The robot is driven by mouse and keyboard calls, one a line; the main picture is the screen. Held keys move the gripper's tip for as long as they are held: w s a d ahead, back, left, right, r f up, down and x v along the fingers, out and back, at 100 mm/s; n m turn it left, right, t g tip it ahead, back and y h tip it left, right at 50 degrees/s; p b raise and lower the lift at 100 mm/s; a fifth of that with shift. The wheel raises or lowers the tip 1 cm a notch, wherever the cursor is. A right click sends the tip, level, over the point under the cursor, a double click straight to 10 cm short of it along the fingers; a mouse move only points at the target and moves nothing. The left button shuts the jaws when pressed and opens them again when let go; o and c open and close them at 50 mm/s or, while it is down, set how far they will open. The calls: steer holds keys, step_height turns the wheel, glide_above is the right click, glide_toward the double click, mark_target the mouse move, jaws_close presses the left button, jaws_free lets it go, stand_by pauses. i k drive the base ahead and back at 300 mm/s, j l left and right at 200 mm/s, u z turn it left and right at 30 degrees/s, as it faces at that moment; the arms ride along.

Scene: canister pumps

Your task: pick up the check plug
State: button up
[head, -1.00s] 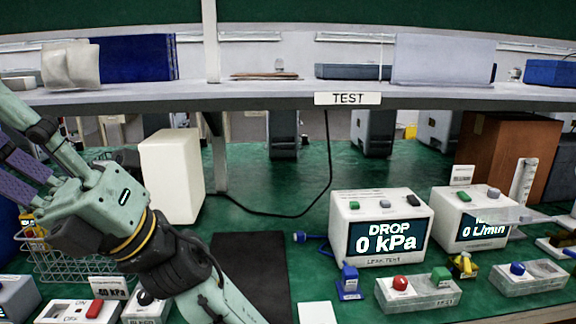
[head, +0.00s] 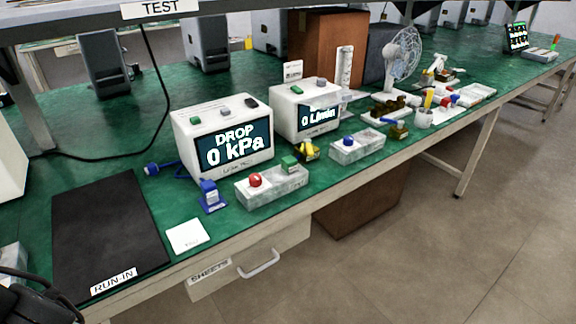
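No part carries a label I can read as check plug, so I cannot tell which one it is. A small blue labelled block (head: 211,196) stands left of the first tray. A blue connector (head: 152,169) lies by the leak tester's left side. My gripper is not in view; only a dark part of my arm shows at the lower left.
The leak tester (head: 190,130) reads DROP 0 kPa; a second meter (head: 284,105) stands behind right. A black RUN-IN mat (head: 105,225) and white card (head: 187,236) lie left. A SHEETS drawer (head: 250,262) hangs under the front edge. Floor is clear at right.

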mark_target(289, 164)
steer(key=l, duration=0.4)
steer(key=i+l, duration=0.15)
steer(key=l, duration=0.7)
